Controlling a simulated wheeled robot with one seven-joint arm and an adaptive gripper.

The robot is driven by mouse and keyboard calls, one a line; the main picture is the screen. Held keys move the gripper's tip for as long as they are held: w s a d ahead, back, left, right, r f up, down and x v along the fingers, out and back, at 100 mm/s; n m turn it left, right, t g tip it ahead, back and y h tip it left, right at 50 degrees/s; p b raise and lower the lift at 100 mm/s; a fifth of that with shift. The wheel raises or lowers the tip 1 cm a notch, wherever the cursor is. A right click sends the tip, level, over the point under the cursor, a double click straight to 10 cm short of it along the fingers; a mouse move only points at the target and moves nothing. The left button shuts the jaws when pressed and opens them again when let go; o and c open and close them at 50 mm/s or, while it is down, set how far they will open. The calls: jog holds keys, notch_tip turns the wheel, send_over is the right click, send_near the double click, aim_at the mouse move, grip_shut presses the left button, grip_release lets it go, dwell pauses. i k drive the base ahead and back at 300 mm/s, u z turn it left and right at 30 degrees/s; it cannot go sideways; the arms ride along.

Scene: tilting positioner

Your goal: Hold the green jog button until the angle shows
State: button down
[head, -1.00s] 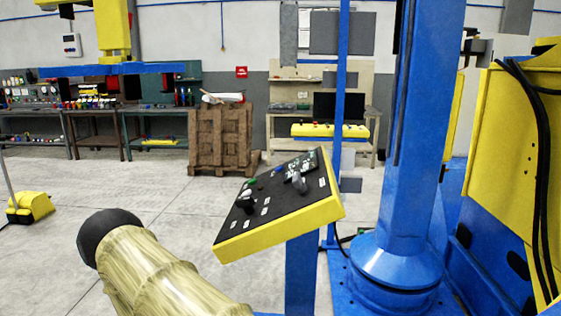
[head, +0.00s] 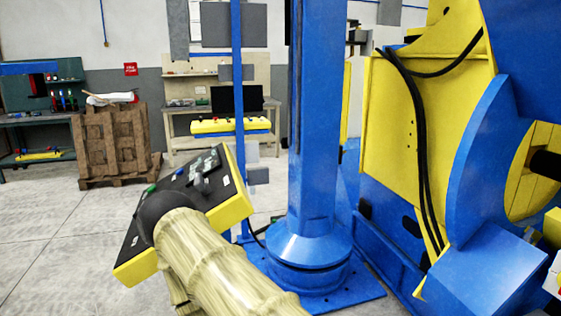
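The control console (head: 237,211) is a slanted black panel with a yellow edge, left of the blue column. A small green button (head: 151,189) shows near its far left edge, just above the black rounded end of my arm. A blue spot and a grey part sit further up the panel. My beige-sleeved arm covers the panel's lower middle; I cannot tell whether it touches. My gripper cannot be made out. The tilting positioner (head: 420,120), yellow and blue, stands at the right. I see no readable angle.
A thick blue column (head: 316,120) on a floor plate stands just right of the console. A wooden crate stack (head: 115,145) and workbenches stand along the back wall. The floor at left is clear.

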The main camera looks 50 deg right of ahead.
aim_at(153, 188)
jog(key=z, duration=1)
jog(key=i, duration=1)
